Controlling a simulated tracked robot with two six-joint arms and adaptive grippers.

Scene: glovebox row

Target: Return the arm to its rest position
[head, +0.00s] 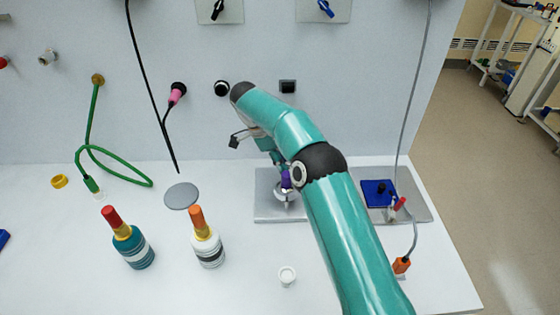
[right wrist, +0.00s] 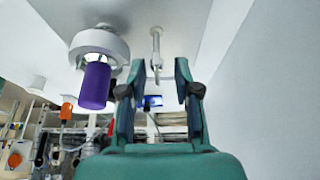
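My right arm (head: 345,235) is teal and reaches in from the bottom right of the head view. Its elbow is bent, and its far end is near the back wall. My right gripper (head: 238,139) is partly hidden by the arm there. In the right wrist view its two fingers (right wrist: 158,66) stand apart with nothing held between them. A purple cylinder (right wrist: 95,86) under a white round part is left of the fingers; a purple part (head: 286,179) also shows beside the arm in the head view. My left gripper is out of view.
Two bottles with red (head: 133,246) and orange (head: 207,246) tips stand left of the arm. A metal plate (head: 265,209) is under the arm; a blue pad (head: 378,200) is right.

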